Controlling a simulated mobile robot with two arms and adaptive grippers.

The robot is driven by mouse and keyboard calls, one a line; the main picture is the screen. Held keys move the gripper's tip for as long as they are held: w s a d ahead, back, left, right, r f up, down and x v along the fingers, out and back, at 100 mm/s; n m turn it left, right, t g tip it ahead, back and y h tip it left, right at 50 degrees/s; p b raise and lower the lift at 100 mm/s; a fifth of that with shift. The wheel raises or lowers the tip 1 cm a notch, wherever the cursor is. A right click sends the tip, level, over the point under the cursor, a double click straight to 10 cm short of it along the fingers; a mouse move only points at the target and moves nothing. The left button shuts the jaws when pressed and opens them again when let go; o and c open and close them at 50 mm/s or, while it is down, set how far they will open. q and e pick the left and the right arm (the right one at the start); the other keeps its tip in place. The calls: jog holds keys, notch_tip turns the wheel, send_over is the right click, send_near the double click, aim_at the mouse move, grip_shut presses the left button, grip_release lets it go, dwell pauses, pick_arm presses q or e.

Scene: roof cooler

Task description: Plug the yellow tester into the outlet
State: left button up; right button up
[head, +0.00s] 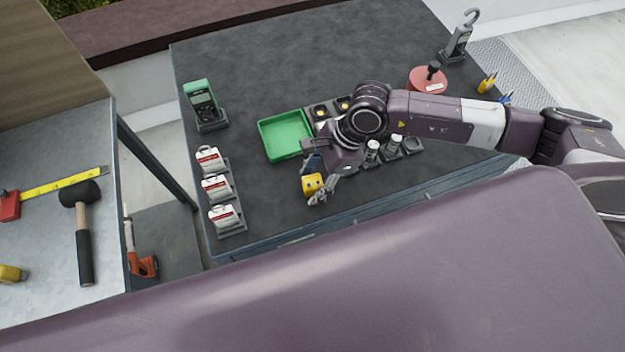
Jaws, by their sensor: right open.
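The yellow tester (311,185) is small and sits near the front edge of the dark table, with small dark marks on its face. My right gripper (319,179) reaches in from the right and is open, with its fingers at the tester, one behind it and one at its right side. I cannot tell whether they touch it. My left gripper is not in view. I cannot make out an outlet; my right arm hides part of the table.
A green tray (262,142) lies behind the tester. Red-and-white packs (216,187) stand in holders at left, below a green meter (202,101). Silver-topped cylinders (372,150) stand right of the gripper. A red round object (427,80) is farther back. The table's back middle is clear.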

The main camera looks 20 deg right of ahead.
aim_at(319, 181)
jog(key=shift+f, duration=0.1)
jog(key=c, duration=1.2)
jog(key=shift+o, duration=0.2)
notch_tip(319, 181, up, 20)
jog(key=b, duration=0.4)
jog(key=shift+b, duration=0.4)
jog(key=s+d+f+n+g+h, duration=0.1)
jog(key=d+f+n+g+h, duration=0.1)
jog(key=n, duration=0.7)
jog(key=s+d+f+n+g+h, duration=0.1)
jog(key=d+f+n+g+h, duration=0.1)
jog(key=d+n, duration=0.3)
jog(key=n+g, duration=0.1)
jog(key=n, duration=0.3)
jog(key=shift+s+d+n+h, duration=0.15)
jog(key=shift+d+n+h, duration=0.15)
jog(key=shift+n, duration=0.1)
